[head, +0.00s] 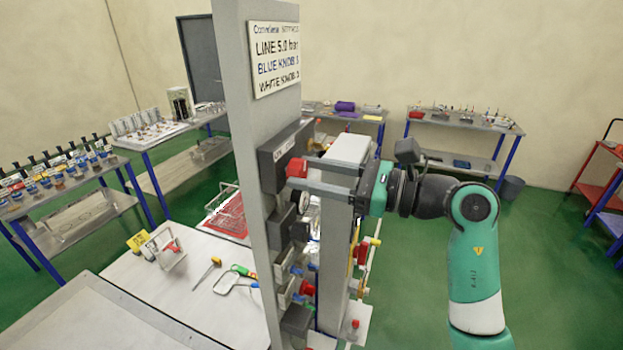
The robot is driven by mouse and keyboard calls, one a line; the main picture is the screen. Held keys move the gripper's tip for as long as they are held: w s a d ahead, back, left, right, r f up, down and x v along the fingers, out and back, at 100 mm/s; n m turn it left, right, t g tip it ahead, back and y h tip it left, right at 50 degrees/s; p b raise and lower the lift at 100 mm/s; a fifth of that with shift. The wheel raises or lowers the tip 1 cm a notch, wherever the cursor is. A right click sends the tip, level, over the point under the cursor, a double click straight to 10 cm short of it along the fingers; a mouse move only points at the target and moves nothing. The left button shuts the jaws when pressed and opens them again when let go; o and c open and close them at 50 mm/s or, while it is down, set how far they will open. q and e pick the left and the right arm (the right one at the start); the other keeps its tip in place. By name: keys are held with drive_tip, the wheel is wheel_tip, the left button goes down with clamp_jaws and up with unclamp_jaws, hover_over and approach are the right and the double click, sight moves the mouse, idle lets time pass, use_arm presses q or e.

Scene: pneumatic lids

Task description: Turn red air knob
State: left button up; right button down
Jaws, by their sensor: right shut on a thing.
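The red air knob (297,167) sticks out from a dark box (272,170) on the upright grey panel. My right gripper (296,175) reaches in from the right, its two long grey fingers one above the other at the knob. It is shut on the red knob; the knob's far side is partly hidden by the fingers. The knob's turned angle cannot be told. My left gripper is not in view.
Below the knob the panel (242,130) carries several fittings, with red (307,288) and blue parts. A sign (275,58) hangs above.

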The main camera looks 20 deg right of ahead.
drive_tip(key=n+b, duration=0.2)
drive_tip(key=n, duration=0.4)
drive_tip(key=shift+f+b, duration=0.1)
drive_tip(key=shift+b, duration=0.2)
drive_tip(key=n+b, duration=0.1)
drive_tip(key=n, duration=0.4)
drive_tip(key=shift+n+b, duration=0.3)
drive_tip(key=shift+n, duration=0.1)
drive_tip(key=shift+c, duration=1.6)
unclamp_jaws()
drive_tip(key=b+v, duration=0.2)
drive_tip(key=v, duration=0.9)
drive_tip(key=shift+s+d+b, duration=0.2)
drive_tip(key=shift+s+b, duration=0.05)
drive_tip(key=shift+b, duration=0.1)
